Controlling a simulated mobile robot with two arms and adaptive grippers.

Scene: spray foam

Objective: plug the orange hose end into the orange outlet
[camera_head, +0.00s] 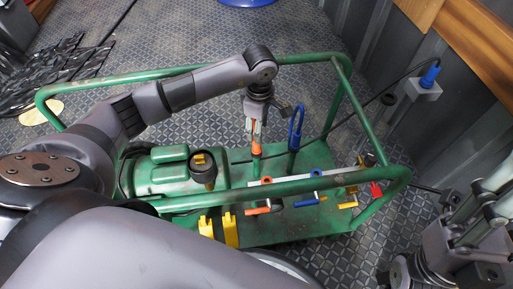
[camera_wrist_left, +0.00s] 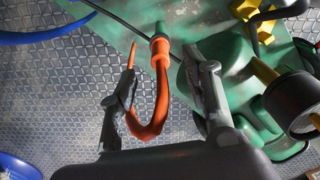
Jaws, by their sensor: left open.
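The orange hose end (camera_head: 256,148) stands upright at the top of a green post on the cart. In the left wrist view, the orange hose end (camera_wrist_left: 159,48) sits on the green post and its orange hose (camera_wrist_left: 150,128) bends back in a loop. My left gripper (camera_head: 255,128) is above it, pointing down. In the wrist view, the left gripper's open fingers (camera_wrist_left: 150,78) stand on either side of the loop. An orange valve handle (camera_head: 257,211) is at the cart's near side; I cannot make out the orange outlet. My right gripper (camera_head: 472,222) is at the lower right.
The green tube frame (camera_head: 335,110) surrounds the cart. A blue hose loop (camera_head: 296,128) stands right of the left gripper. A blue valve handle (camera_head: 316,174) and a red part (camera_head: 376,190) lie further right. A blue connector (camera_head: 430,75) sits on a grey block by the wall.

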